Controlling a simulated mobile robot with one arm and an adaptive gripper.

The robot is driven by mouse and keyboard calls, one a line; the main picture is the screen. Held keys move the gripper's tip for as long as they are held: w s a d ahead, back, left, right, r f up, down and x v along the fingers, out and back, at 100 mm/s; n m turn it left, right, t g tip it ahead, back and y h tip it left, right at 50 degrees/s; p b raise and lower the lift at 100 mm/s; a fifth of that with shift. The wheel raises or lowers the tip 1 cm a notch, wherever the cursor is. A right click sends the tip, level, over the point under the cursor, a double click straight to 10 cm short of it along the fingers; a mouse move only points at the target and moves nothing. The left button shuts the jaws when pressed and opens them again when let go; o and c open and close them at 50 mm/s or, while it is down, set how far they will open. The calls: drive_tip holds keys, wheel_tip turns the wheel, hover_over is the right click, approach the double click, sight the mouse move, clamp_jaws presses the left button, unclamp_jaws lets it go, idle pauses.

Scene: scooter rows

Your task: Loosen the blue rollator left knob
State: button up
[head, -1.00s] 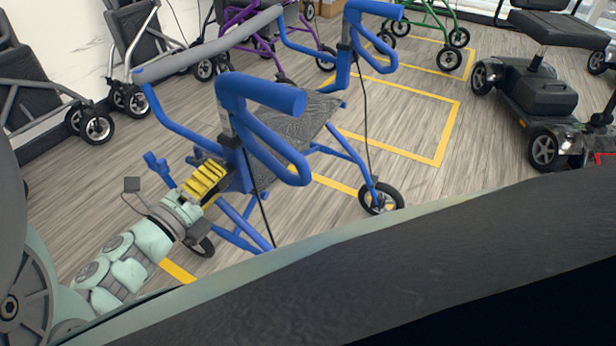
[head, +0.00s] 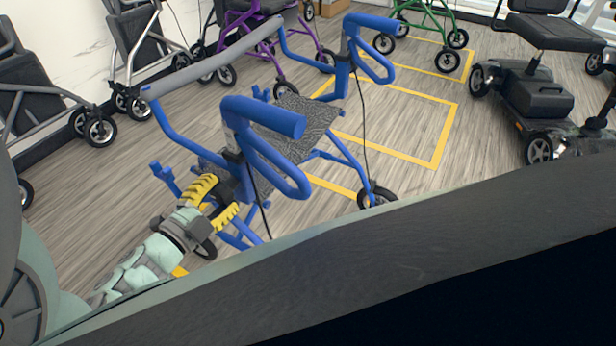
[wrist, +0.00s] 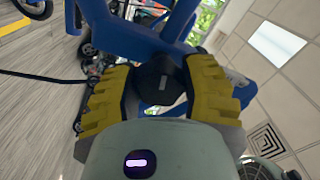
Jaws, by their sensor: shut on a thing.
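The blue rollator (head: 265,115) stands on the wood floor in the middle of the head view, with a grey backrest bar and a dark mesh seat. Its left knob (wrist: 160,82) is black and round with a pale mark, seen in the wrist view on the blue frame. My gripper (head: 222,197) has yellow ridged fingers and is at the rollator's near side post, below the near handle. In the wrist view my gripper (wrist: 157,88) has one finger on each side of the knob and is shut on it. The head view shows little of the knob.
Grey rollators (head: 48,95) stand along the left wall. A purple rollator (head: 262,38) and a green one (head: 432,30) are behind. A black scooter (head: 540,95) stands at the right. Yellow floor lines (head: 447,135) mark bays, with open floor between.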

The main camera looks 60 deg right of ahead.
drive_tip(key=n+p, duration=0.4)
drive_tip(key=n, duration=0.2)
drive_tip(key=shift+s+d+r+p, duration=0.1)
drive_tip(key=shift+p, duration=0.25)
drive_tip(key=n+p, duration=0.3)
drive_tip(key=n, duration=0.2)
drive_tip(key=shift+s, duration=0.1)
drive_tip(key=shift+f+n+p, duration=0.2)
drive_tip(key=shift+n+p, duration=0.25)
drive_tip(key=shift+n, duration=0.25)
drive_tip(key=o, duration=1.2)
drive_tip(key=a, duration=1.2)
drive_tip(key=shift+s, duration=0.45)
